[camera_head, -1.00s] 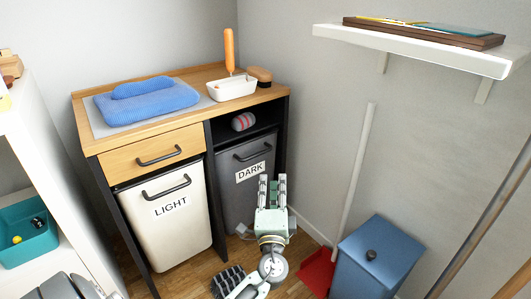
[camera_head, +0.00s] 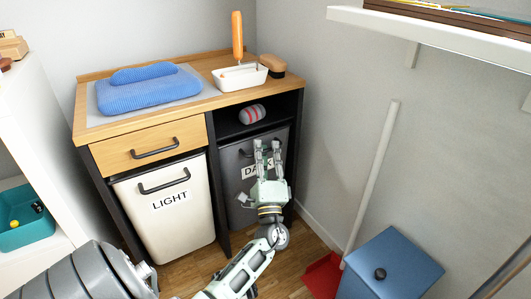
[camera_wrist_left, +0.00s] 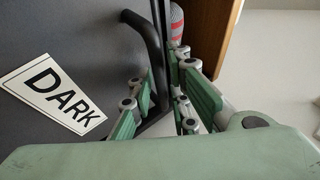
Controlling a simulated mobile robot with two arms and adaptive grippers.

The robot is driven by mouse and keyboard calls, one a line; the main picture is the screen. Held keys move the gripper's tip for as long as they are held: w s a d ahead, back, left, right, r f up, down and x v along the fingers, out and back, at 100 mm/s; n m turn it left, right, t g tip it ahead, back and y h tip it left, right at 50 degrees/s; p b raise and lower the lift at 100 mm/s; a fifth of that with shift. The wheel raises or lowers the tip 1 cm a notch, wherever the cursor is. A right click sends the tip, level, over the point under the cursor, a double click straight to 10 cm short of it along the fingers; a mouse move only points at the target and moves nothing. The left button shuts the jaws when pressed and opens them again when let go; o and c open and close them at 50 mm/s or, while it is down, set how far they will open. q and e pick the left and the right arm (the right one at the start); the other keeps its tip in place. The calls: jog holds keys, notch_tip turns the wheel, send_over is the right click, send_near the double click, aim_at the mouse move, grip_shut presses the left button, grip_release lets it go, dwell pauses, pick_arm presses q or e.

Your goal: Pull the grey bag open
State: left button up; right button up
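The grey bag (camera_head: 232,170) is the dark bin marked DARK, in the right bay of the cabinet under an open shelf. It appears shut. My left gripper (camera_head: 267,147) is in front of its upper part and hides part of the label and handle. In the left wrist view the black handle (camera_wrist_left: 151,45) runs down between the fingers of my left gripper (camera_wrist_left: 163,98), which stand apart on either side of it. I see no clear grip on it. The DARK label (camera_wrist_left: 52,93) is left of the fingers. My right gripper is not in view.
A white LIGHT bag (camera_head: 165,225) hangs left of the grey one, under a closed drawer (camera_head: 150,150). A striped roll (camera_head: 252,114) lies on the shelf above. A blue bin (camera_head: 392,262) and red dustpan (camera_head: 322,272) stand on the floor at right.

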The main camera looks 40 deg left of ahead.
pick_arm(q)
jog(key=shift+w+a, duration=0.1)
jog(key=shift+a, duration=0.05)
jog(key=shift+r, duration=0.1)
jog(key=shift+c, duration=0.2)
grip_shut()
